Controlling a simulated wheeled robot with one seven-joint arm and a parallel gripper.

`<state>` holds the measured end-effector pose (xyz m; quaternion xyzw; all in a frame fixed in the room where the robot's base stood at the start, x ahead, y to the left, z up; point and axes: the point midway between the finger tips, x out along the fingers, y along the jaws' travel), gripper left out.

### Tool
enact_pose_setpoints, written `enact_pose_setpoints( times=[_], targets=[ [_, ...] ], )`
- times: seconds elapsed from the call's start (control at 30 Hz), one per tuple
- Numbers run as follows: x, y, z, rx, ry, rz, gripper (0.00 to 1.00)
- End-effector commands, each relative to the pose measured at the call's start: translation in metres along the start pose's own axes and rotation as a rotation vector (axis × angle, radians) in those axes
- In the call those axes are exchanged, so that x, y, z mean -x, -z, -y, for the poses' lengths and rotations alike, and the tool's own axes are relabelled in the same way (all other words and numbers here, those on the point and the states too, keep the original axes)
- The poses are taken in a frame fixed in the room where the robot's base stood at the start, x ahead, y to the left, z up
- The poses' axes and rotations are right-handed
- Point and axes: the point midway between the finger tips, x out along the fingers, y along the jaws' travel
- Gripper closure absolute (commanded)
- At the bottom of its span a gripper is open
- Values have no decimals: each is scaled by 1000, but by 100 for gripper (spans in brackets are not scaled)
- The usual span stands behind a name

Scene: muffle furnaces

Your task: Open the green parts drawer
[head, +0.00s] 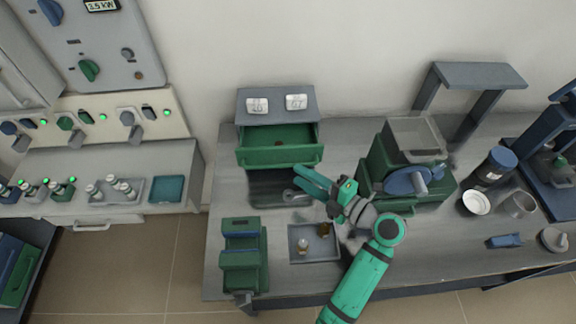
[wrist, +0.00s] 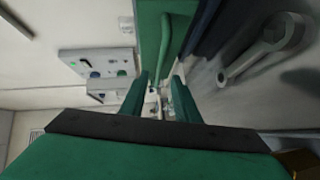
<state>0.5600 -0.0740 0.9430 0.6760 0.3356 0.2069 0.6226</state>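The green parts drawer (head: 280,155) is pulled out of a small grey cabinet (head: 277,97), and its inside shows with a small brownish thing in it. In the wrist view the green drawer front and its bar handle (wrist: 165,40) are at the top, above the fingers. My gripper (head: 297,180) is just below and in front of the drawer's right part in the head view. Its fingers (wrist: 163,95) stand apart with nothing between them. It looks clear of the handle.
A wrench (wrist: 262,48) lies beside the gripper on the bench. A grey tray (head: 293,257) with small items and a green device (head: 242,257) are in front. A green-blue machine (head: 408,170) stands right. Jars and tools fill the far right.

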Motion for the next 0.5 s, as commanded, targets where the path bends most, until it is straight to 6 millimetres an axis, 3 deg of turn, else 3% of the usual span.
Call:
enact_pose_setpoints(
  times=[0.23,0.5],
  targets=[
    [-41,0,0,1,1,-1,71],
    [-55,-5,0,-1,-1,13,71]
  ],
)
